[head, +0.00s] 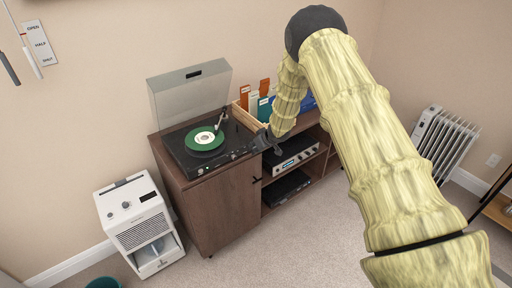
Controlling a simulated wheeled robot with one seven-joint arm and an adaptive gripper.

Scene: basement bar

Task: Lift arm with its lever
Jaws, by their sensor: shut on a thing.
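The record player (208,147) sits on a dark wooden cabinet with its clear lid (190,92) raised. A green record (205,138) with a pale label lies on its platter. The pale tonearm (220,122) is at the right rear of the record; I cannot tell whether its tip touches the record. My gripper (266,142) is at the right front corner of the player, pointing down and left. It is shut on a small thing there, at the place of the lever. The lever itself is too small and too covered by the fingers to make out.
Record sleeves (264,108) stand in a wooden crate behind my gripper. A silver amplifier (292,155) is on the shelf below. A white dehumidifier (140,225) stands left of the cabinet (225,205), a radiator (443,142) at right.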

